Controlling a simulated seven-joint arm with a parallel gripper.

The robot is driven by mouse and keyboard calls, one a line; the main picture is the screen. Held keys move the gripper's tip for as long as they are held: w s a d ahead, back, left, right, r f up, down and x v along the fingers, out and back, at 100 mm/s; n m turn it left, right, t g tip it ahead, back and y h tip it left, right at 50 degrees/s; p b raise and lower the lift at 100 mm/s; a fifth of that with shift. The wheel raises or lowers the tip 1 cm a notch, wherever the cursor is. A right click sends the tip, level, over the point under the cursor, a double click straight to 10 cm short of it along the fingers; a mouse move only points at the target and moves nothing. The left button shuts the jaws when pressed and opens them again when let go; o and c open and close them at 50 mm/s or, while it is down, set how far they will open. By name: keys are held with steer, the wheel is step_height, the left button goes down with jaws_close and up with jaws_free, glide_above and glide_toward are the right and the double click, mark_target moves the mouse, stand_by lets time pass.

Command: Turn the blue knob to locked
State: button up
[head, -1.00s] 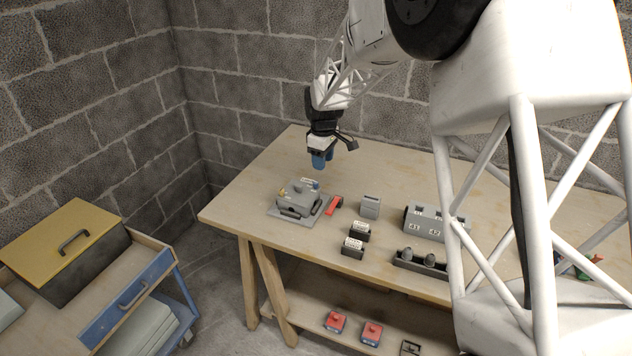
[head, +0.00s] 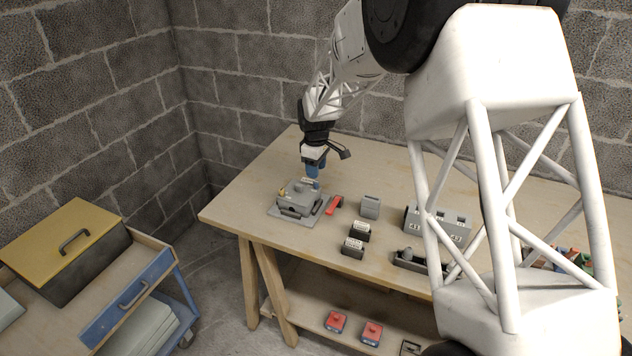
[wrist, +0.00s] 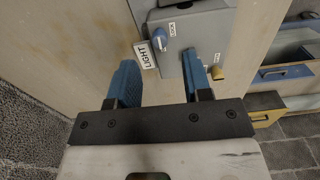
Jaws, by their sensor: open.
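The blue knob (wrist: 160,38) is on the grey box (wrist: 209,32) in the wrist view, beside a small label too small to read surely. In the wrist view it lies beyond my gripper (wrist: 160,78), toward the gap between the fingertips and apart from them. My gripper is open, with blue fingers and nothing between them. In the head view my gripper (head: 312,170) is over the back right of the grey box (head: 297,199) on the table.
A white LIGHT tag (wrist: 146,55) is beside the blue knob, and a brass knob (wrist: 217,73) is on the same box. A red handle-like part (head: 334,205) and a grey block (head: 370,206) stand to the right. The table's left front is clear.

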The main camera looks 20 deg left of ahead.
mark_target(316, 181)
steer(key=shift+f, duration=2.75)
jaws_close()
